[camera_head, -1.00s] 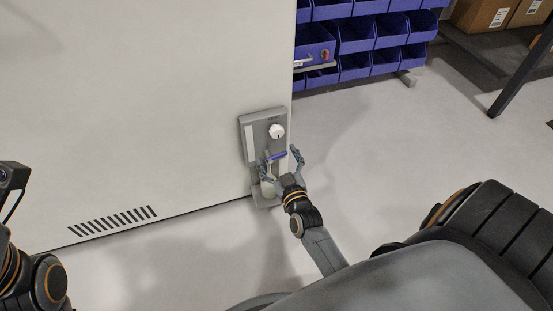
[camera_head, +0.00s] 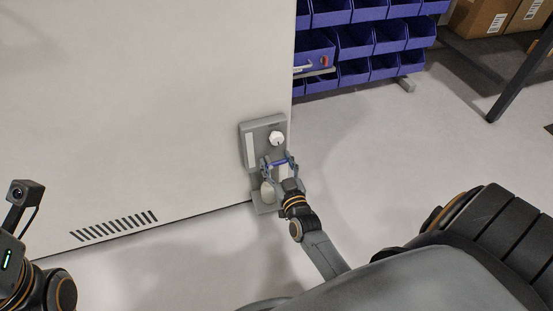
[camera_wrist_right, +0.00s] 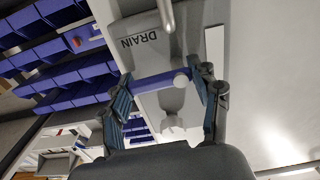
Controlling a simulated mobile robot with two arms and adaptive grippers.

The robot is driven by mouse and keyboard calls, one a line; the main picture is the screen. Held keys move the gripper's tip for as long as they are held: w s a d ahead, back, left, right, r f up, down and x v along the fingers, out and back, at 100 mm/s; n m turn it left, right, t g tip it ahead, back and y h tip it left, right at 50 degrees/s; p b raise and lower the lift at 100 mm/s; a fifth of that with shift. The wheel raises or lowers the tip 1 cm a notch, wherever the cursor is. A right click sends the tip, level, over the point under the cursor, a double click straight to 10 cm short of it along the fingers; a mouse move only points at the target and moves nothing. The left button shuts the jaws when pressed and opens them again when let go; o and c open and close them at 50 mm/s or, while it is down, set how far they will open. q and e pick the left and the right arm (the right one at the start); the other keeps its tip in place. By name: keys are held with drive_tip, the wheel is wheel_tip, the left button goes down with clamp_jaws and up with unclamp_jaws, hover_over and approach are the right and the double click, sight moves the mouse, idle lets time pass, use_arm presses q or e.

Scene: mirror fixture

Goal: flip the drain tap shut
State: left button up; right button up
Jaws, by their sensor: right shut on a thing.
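The drain tap has a blue lever (camera_head: 279,163) on a grey fixture (camera_head: 249,128) low on the white wall panel. In the right wrist view, the lever (camera_wrist_right: 155,83) lies crosswise over the grey tap body (camera_wrist_right: 171,101), near the "DRAIN" lettering. My right gripper (camera_head: 278,161) is shut on the lever. In the right wrist view, the fingers of my right gripper (camera_wrist_right: 165,88) stand at the lever's two ends. My left arm shows at the left edge of the head view, but its gripper fingers are out of view.
A white round knob (camera_head: 277,138) sits just above the lever. A pale rounded vessel (camera_head: 267,192) stands below the tap. Blue bins (camera_head: 355,40) stand behind to the right. The floor (camera_head: 390,140) right of the fixture is clear.

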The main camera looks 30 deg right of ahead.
drive_tip(key=shift+m, duration=0.4)
drive_tip(key=o, duration=1.2)
drive_tip(key=shift+f, duration=0.1)
drive_tip(key=shift+c, duration=0.2)
drive_tip(key=v, duration=1.2)
